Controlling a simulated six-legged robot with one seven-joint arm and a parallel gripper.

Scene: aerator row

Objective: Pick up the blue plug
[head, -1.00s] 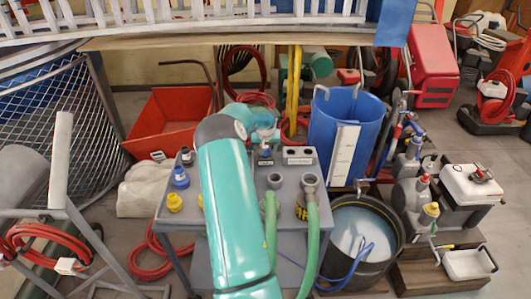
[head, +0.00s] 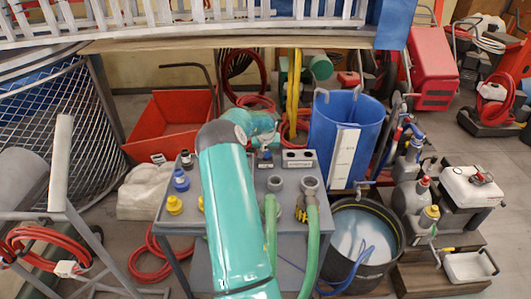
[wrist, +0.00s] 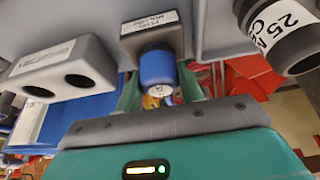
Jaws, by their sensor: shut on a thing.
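In the wrist view the blue plug (wrist: 157,68) sits between the two teal fingers of my gripper (wrist: 160,90), which is shut on it. One end of the plug meets a small grey block (wrist: 152,38) with a white label. I cannot tell whether it is still seated in the block. In the head view the plug (head: 265,155) shows small and partly hidden beside my gripper (head: 265,145), over the back of the grey cart (head: 237,185). A second blue piece (head: 181,180) stands at the cart's left edge.
A grey two-hole block (head: 299,158) stands right of the plug. Green hoses (head: 312,225) rise to grey fittings at the cart's right front. A yellow piece (head: 174,205) and a dark one stand on the left. A blue barrel (head: 345,125) stands close behind the cart's right side.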

